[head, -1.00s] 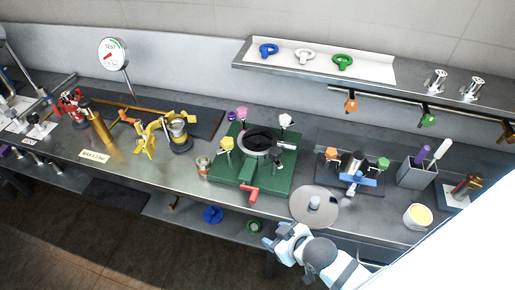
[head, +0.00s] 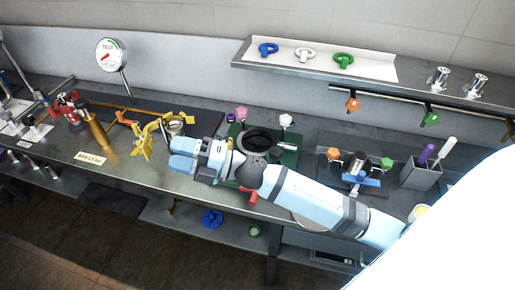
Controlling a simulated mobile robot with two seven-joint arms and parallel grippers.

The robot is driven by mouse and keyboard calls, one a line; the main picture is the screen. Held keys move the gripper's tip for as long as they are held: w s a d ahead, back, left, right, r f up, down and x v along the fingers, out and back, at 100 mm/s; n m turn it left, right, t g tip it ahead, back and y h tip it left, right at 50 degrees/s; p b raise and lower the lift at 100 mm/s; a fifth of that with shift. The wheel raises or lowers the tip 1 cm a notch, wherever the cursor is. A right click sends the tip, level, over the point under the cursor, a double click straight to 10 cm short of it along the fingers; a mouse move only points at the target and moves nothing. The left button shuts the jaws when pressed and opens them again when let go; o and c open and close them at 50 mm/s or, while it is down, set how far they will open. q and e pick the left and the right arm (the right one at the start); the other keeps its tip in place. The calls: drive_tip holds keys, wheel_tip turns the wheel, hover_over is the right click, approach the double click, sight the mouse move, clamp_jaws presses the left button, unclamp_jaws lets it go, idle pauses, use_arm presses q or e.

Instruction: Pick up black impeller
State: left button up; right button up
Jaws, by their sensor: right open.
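A dark round part, which may be the black impeller (head: 258,137), sits within a grey ring on the green fixture (head: 288,160) at the middle of the bench. I cannot make out its vanes. My right gripper (head: 178,154) is open, its fingers pointing left. It is left of the dark part, near the yellow clamp-like tool (head: 150,137), and appears empty. My right forearm crosses in front of the fixture and hides its front part and the grey disc. My left gripper is not in view.
A shelf (head: 320,68) with blue, white and green ring-handled parts runs along the back. A small blue-topped device (head: 358,177) and a grey bin (head: 420,174) stand on the right. A gauge (head: 111,54) stands on the left. Bare bench lies at front left.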

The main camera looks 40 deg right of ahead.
drive_tip(key=a+n+g+y, duration=0.2)
drive_tip(key=n+g, duration=0.5)
drive_tip(key=n, duration=0.1)
drive_tip(key=n+g+h+b, duration=0.2)
drive_tip(key=n+g+h, duration=0.65)
drive_tip(key=h, duration=1.15)
approach(257, 142)
drive_tip(key=f, duration=0.1)
drive_tip(key=s+f+n+t+p, duration=0.1)
drive_tip(key=d+f, duration=0.1)
drive_tip(key=shift+s+f+n+t+p, duration=0.2)
drive_tip(key=shift+n+t+p, duration=0.05)
drive_tip(key=shift+p, duration=0.05)
drive_tip(key=f, duration=0.1)
drive_tip(key=f+p, duration=0.1)
drive_tip(key=f, duration=0.3)
drive_tip(key=shift+s, duration=0.3)
drive_tip(key=shift+f, duration=0.45)
clamp_jaws()
